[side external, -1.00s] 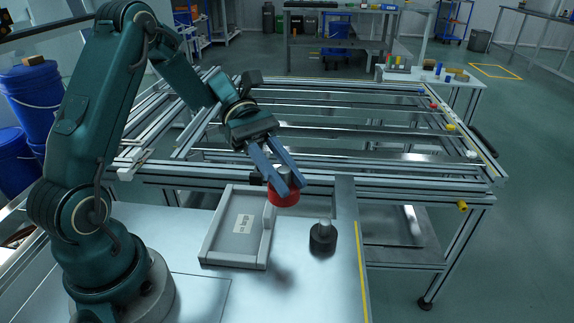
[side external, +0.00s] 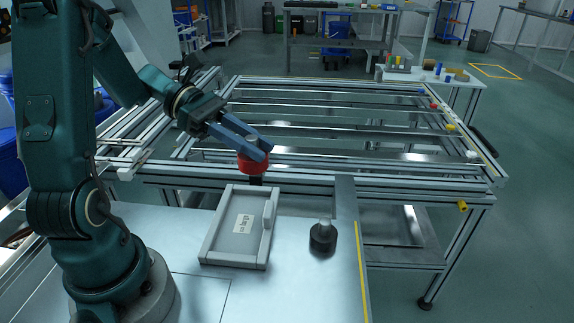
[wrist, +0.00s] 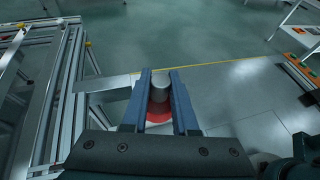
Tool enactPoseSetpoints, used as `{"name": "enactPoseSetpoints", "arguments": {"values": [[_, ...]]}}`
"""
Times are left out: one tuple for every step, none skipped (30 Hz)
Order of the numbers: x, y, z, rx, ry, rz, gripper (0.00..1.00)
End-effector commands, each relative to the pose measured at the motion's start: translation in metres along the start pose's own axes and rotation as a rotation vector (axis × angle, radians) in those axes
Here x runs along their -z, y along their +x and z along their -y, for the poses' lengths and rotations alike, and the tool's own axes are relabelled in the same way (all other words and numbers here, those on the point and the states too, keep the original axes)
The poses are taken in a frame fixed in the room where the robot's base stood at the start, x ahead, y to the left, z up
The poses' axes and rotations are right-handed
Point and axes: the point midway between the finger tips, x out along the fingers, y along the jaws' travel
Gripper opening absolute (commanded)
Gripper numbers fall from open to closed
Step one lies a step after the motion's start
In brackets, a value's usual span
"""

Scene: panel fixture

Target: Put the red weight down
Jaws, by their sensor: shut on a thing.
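The red weight (side external: 252,164) is a red cylinder with a grey knob, held in the air above the back edge of the white tray. My gripper (side external: 262,148) is shut on its knob. In the wrist view the red weight (wrist: 160,108) shows between the two fingers of my gripper (wrist: 160,80), its grey knob upright between them. The white tray (side external: 208,240) with a paper label lies on the metal table, with no weight in it. The underside of the red weight is clear of the table.
A black weight (side external: 323,240) with a light knob stands on the metal table (side external: 300,290) right of the tray. An aluminium frame (side external: 400,180) with rails stands behind. The table front is clear. A yellow line (side external: 361,270) runs along the right edge.

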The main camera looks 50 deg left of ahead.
Motion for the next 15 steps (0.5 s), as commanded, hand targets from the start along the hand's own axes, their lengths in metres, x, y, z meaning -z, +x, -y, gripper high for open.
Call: {"name": "enactPoseSetpoints", "arguments": {"values": [[0.011,0.0,0.002,0.027,0.003,0.006,0.0],[0.017,0.0,0.004,0.043,0.009,0.006,0.0],[0.025,0.0,0.006,0.062,0.017,0.006,0.0],[0.03,0.0,0.008,0.074,0.023,0.007,0.0],[0.035,0.0,0.01,0.085,0.028,0.006,0.0],[0.042,-0.001,0.012,0.095,0.033,0.006,0.0],[0.046,0.0,0.014,0.103,0.037,0.006,0.0],[0.05,-0.001,0.015,0.106,0.039,0.006,0.0],[0.054,-0.001,0.017,0.108,0.04,0.007,0.0],[0.058,0.0,0.017,0.107,0.04,0.007,0.0],[0.061,0.0,0.018,0.105,0.038,0.007,0.0],[0.066,0.001,0.018,0.1,0.036,0.008,0.0],[0.07,0.003,0.018,0.097,0.033,0.009,0.0],[0.074,0.004,0.018,0.095,0.032,0.009,0.0],[0.079,0.006,0.018,0.094,0.031,0.01,0.0]]}}
